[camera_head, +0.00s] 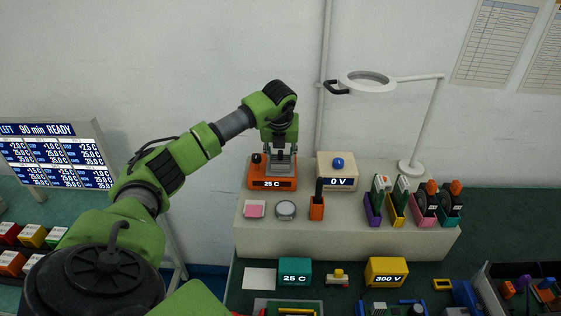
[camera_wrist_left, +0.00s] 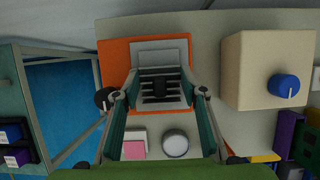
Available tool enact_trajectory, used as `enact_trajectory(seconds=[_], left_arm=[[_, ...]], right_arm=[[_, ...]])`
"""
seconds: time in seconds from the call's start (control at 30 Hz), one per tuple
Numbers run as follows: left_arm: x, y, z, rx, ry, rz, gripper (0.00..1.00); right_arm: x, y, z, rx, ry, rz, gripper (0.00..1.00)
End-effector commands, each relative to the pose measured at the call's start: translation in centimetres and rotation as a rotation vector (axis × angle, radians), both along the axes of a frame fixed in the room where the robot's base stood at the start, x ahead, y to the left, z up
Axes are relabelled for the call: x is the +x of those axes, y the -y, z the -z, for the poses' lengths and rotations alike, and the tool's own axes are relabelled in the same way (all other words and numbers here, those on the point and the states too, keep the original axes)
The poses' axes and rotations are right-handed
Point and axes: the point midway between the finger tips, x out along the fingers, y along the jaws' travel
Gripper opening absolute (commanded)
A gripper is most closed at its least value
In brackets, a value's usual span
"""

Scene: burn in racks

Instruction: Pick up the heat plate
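The likely heat plate is an orange unit (camera_head: 272,184) with a "25 C" display, a black knob and a grey top, at the left end of the raised shelf. In the left wrist view the orange base (camera_wrist_left: 115,60) carries a grey plate with a dark finned part. My left gripper (camera_head: 280,160) points down over it. In the wrist view its two fingers (camera_wrist_left: 160,80) stand apart on either side of the finned part; I see no clear grip, and contact at the tips is hard to tell. My right gripper is not in view.
A beige box (camera_head: 336,170) with a blue knob and "0 V" stands close to the right. A pink pad (camera_head: 255,209), a round grey disc (camera_head: 285,209) and an orange holder (camera_head: 317,208) sit in front. A magnifier lamp (camera_head: 408,165) stands farther right.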

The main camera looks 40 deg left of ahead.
Motion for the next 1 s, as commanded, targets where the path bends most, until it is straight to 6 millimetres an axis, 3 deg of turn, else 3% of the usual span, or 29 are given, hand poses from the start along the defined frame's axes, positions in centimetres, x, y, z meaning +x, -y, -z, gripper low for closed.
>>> enact_trajectory(seconds=[0.1, 0.57, 0.73, 1.0], left_arm=[[0.0, 0.0, 0.0, 0.000, 0.000, 0.000, 0.13], [0.1, 0.0, -0.9, 0.000, 0.004, 0.000, 0.13], [0.0, 0.0, -3.3, 0.000, 0.009, 0.000, 0.13], [-5.3, 0.5, -9.3, 0.004, 0.007, 0.001, 0.13]], right_arm=[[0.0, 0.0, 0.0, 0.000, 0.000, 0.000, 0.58], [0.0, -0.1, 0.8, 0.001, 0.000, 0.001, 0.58], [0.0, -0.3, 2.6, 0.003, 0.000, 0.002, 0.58], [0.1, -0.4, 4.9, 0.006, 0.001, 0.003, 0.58]])
